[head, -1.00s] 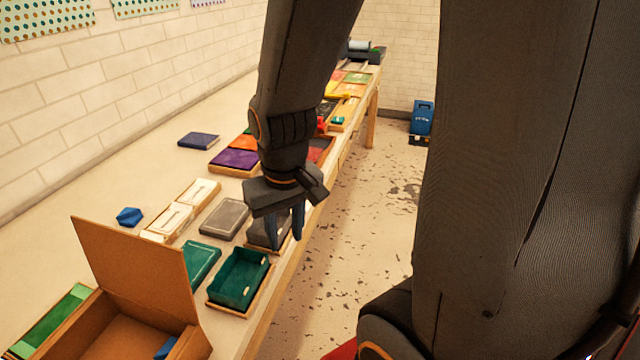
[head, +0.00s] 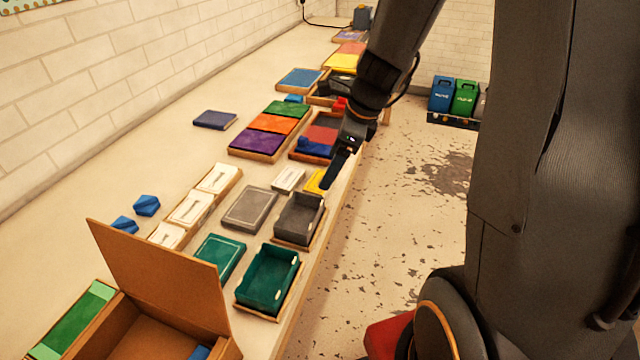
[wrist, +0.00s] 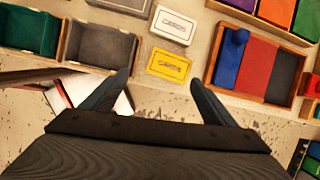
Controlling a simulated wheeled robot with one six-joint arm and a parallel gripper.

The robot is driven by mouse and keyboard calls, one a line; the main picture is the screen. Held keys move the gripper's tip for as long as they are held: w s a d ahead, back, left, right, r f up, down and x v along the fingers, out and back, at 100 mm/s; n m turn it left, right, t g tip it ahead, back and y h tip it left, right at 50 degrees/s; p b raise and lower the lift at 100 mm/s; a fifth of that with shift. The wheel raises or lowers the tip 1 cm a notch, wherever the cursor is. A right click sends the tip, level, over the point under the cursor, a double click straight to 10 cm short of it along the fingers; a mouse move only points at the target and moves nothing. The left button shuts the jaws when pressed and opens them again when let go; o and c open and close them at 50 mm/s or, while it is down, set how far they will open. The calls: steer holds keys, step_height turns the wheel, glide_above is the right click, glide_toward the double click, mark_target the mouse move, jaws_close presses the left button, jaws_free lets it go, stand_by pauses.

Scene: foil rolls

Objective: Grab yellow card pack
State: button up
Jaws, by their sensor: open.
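The yellow card pack (wrist: 169,65) lies flat on the table near its front edge, with dark lettering, in the wrist view. In the head view the yellow pack (head: 317,181) shows partly behind my gripper (head: 338,172). A white card pack (wrist: 173,25) lies just behind it, also seen in the head view (head: 288,179). In the wrist view my gripper (wrist: 155,88) is open and empty, its two fingers apart on either side of the yellow pack's line, short of it. The fingers do not touch the pack.
A grey tray (wrist: 99,46) and a green tray (wrist: 28,30) stand left of the pack in the wrist view. A wooden tray with blue, red and dark sections (wrist: 262,66) stands right. Floor shows beyond the table's front edge.

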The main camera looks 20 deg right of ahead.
mark_target(312, 187)
steer(key=shift+w+a+f+m, duration=0.25)
steer(key=shift+w+f+m, duration=0.3)
steer(key=shift+f, duration=0.65)
steer(key=shift+w+a+f+m, duration=0.25)
steer(key=shift+w+f, duration=0.45)
steer(key=shift+f, duration=0.55)
steer(key=shift+w+a+f+m, duration=0.2)
steer(key=shift+w+f+m, duration=0.35)
steer(key=shift+f, duration=0.65)
steer(key=c, duration=0.9)
